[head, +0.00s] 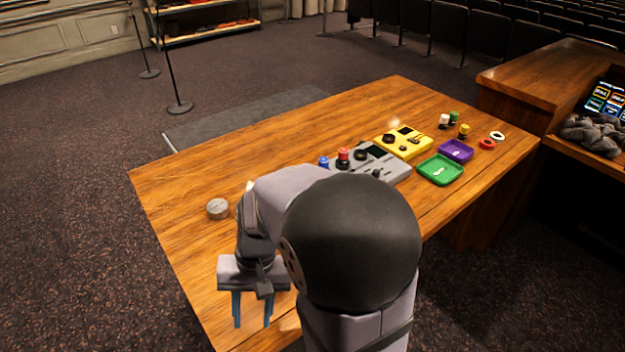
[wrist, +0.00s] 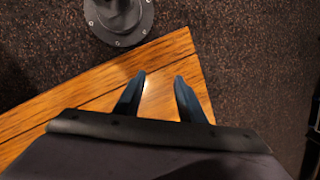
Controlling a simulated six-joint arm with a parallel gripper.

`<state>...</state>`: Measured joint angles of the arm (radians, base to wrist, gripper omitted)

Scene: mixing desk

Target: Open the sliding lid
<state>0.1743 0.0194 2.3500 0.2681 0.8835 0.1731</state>
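My gripper (head: 253,310) hangs at the near left corner of the wooden desk, with its blue fingers apart and nothing between them. In the wrist view, the two fingertips (wrist: 160,79) are apart over bare wood near the desk corner. A grey device (head: 385,160) with dark knobs and a dark panel lies mid-desk, partly hidden by my arm. A yellow device (head: 403,143) with a black knob and a dark panel is just behind it. Both are far from my gripper. I cannot tell which part is the sliding lid.
A green tray (head: 455,179) and a purple tray (head: 462,146) lie right of the devices. Red and blue pieces stand by the grey device. Small white, green, yellow and red pieces are at the far right. A round grey tin (head: 217,208) sits at the left edge. The desk's far left is clear.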

